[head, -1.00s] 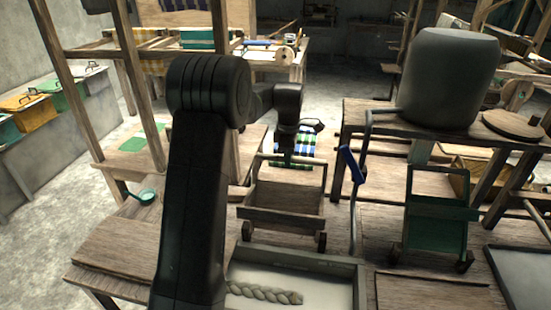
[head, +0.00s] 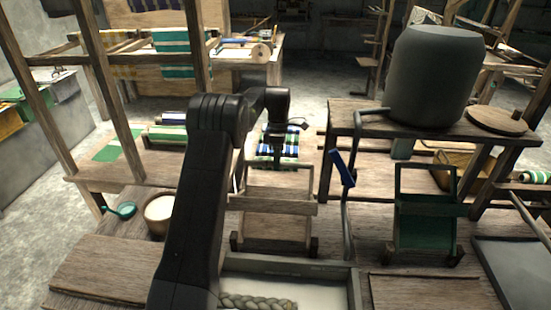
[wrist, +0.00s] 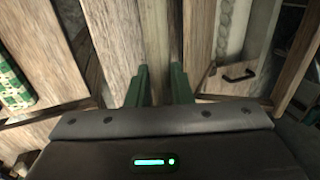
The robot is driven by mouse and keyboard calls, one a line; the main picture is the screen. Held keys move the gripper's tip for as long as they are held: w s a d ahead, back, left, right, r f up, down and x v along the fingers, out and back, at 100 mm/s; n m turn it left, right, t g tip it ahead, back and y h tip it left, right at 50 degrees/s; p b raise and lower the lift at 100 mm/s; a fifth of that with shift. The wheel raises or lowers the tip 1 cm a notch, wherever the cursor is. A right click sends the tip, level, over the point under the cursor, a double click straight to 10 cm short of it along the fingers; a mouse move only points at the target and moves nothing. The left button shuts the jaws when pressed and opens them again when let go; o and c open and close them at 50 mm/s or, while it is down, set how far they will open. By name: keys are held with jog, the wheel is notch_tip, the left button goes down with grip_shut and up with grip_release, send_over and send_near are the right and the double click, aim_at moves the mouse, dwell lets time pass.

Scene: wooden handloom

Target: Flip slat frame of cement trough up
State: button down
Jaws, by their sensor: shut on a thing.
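A low grey-walled trough (head: 300,267) with a pale inside and a braided rope (head: 258,303) lies at the front middle in the head view; I take it as the cement trough. Behind it a wooden slat frame (head: 277,222) stands tilted, with side rails, a crossbar and small feet. My gripper (head: 280,160) reaches down at its top edge, partly hidden by dark wrist parts. In the wrist view my green fingers (wrist: 160,88) are shut on a wooden slat (wrist: 157,45) between them. The braided rope (wrist: 226,20) shows to its right.
A similar green-panelled frame (head: 425,220) stands to the right. A crank with a blue handle (head: 341,167) stands between them. A wooden table with a big grey drum (head: 433,75) is behind right. A bowl (head: 158,213) and a green-handled loop (head: 120,210) are left. Loom posts rise at left.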

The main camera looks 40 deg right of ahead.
jog(key=shift+w+d+f, duration=0.15)
jog(key=shift+w+f, duration=0.05)
jog(key=shift+f, duration=0.25)
jog(key=shift+w+d+f, duration=0.15)
jog(key=shift+w+f, duration=0.05)
jog(key=shift+f, duration=0.25)
jog(key=c, duration=1.3)
grip_release()
jog(key=shift+w+d+f, duration=0.15)
jog(key=shift+d+f, duration=0.05)
jog(key=shift+f, duration=0.05)
jog(key=shift+o, duration=0.8)
jog(key=shift+w+d+f, duration=0.2)
jog(key=shift+w+d, duration=0.05)
jog(key=shift+s+a+r, duration=0.15)
jog(key=shift+r, duration=0.1)
jog(key=shift+c, duration=0.8)
jog(key=shift+r, duration=0.2)
jog(key=b+v, duration=0.1)
jog(key=v, duration=0.6)
